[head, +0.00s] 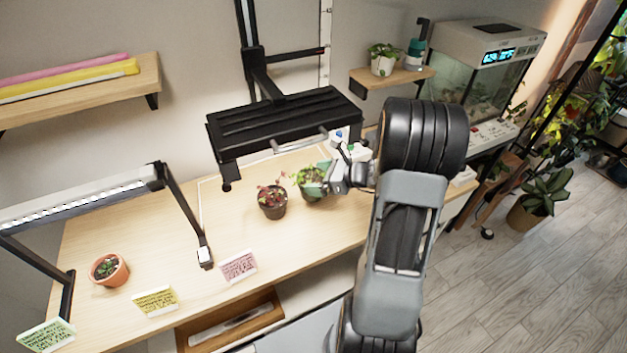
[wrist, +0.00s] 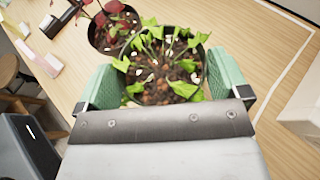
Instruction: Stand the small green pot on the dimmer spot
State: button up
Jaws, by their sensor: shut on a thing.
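The small green pot (head: 313,189) with a leafy green plant is near the back right of the wooden table, in front of the black slatted fixture. My gripper (head: 326,180) is shut on it from the right. In the wrist view the pot (wrist: 163,82) sits upright between my gripper's two teal fingers (wrist: 166,84), with leaves over its rim. Whether its base touches the table is hidden. Printed cards in green (head: 46,335), yellow (head: 155,301) and pink (head: 238,267) stand along the front edge. Their text is too small to read, so I cannot tell which place is the dimmer spot.
A dark pot with a red-leaved plant (head: 272,204) stands just left of the green pot. A terracotta pot (head: 110,274) stands at the left under a lit lamp bar (head: 85,203). The table between them is mostly clear, with a lamp leg (head: 185,215) there.

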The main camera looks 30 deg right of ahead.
aim_at(315, 181)
jog(key=shift+w, duration=1.05)
jog(key=shift+f, duration=1.75)
jog(key=shift+f, duration=0.15)
jog(key=o, duration=0.7)
jog(key=shift+c, duration=0.2)
